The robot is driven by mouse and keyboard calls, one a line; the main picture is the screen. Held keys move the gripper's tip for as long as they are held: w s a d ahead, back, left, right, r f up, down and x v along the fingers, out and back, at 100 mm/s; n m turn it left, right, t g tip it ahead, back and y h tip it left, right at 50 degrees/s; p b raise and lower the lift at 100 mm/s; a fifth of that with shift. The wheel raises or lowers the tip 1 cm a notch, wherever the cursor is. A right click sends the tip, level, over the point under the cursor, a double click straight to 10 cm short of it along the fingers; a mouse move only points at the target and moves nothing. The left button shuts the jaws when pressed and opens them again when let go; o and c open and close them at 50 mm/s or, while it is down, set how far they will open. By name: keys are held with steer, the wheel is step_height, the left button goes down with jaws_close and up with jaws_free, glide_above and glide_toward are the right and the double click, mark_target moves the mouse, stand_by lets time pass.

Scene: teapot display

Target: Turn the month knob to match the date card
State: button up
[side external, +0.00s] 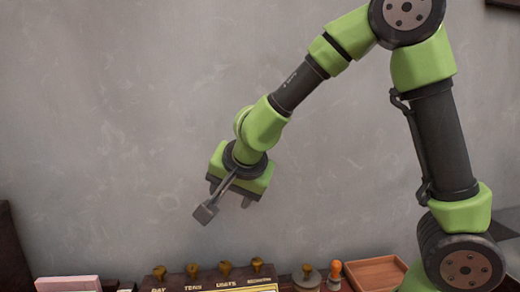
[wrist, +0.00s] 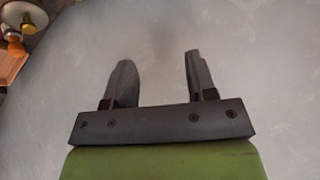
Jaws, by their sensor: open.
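The month knob (side external: 257,265) is a small brass knob at the right end of a row on a dark panel (side external: 205,283), at the bottom of the side external view. Its label is small and blurred. The way it points cannot be read. No date card can be made out; the panel's lower part is cut off by the frame edge. My gripper (side external: 230,197) is high above the panel, up and left of the month knob in the picture, touching nothing. In the wrist view my gripper (wrist: 158,60) shows two spread fingers with only grey wall between them.
The day knob (side external: 159,272), tens knob (side external: 192,270) and units knob (side external: 225,268) stand left of the month knob. Right of the panel are a grey-brown knobbed object (side external: 306,278), an orange-handled stamp (side external: 335,272) and a wooden tray (side external: 376,272). A pink block (side external: 68,284) lies left.

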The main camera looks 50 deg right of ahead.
steer(key=s+a+r+n+t+y, duration=0.1)
steer(key=a+r+n+t+y, duration=0.35)
steer(key=r, duration=0.45)
steer(key=s+a+r+n+g+y, duration=0.1)
steer(key=s+n+g+y, duration=0.1)
steer(key=s, duration=0.7)
steer(key=shift+s+a+r+n+y, duration=0.35)
steer(key=shift+n+y, duration=0.3)
steer(key=shift+n, duration=0.6)
steer(key=shift+w, duration=0.15)
